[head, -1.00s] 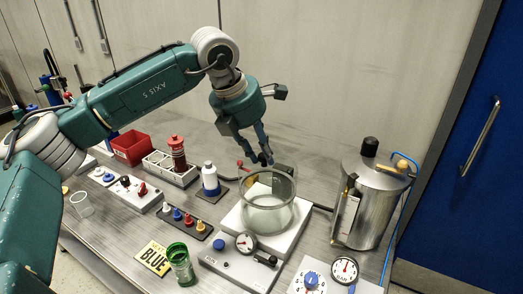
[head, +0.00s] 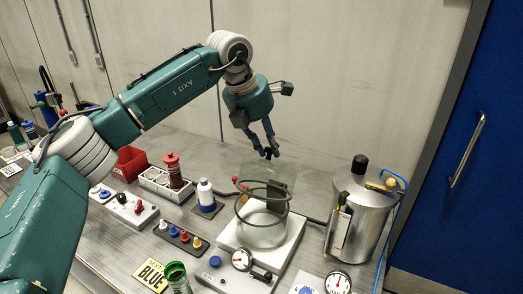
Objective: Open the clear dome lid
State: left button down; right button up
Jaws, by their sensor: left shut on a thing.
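The clear dome lid (head: 283,173) is tilted up above the glass chamber, its dark rim ring slanting over the chamber's mouth. The clear chamber (head: 262,236) sits on a white base (head: 226,240). A dark hinge-like block shows behind the ring. My left gripper (head: 271,154) points down at the lid's top edge, its fingers close together and shut on the lid there. The exact grip point is small and hard to make out. My right gripper is not in view.
A steel tank (head: 357,215) with a blue hose stands to the right. A white bottle (head: 205,194), a red grinder-like bottle (head: 172,170) and a red bin (head: 131,164) stand to the left.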

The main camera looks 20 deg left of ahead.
pick_arm(q)
jog(key=shift+w+d+r+p, duration=0.1)
jog(key=shift+w+r+p, duration=0.25)
jog(key=shift+w, duration=0.3)
jog(key=shift+w+d+r+p, duration=0.1)
jog(key=shift+w+r+p, duration=0.05)
jog(key=shift+w+p, duration=0.4)
jog(key=shift+w+d, duration=0.1)
jog(key=shift+w, duration=0.45)
jog(key=shift+f, duration=0.15)
jog(key=c, duration=1.5)
grip_release()
jog(key=shift+o, duration=0.2)
jog(key=shift+w+f, duration=0.1)
jog(key=shift+w, duration=0.1)
jog(key=v, duration=1.2)
jog(key=shift+f, duration=0.15)
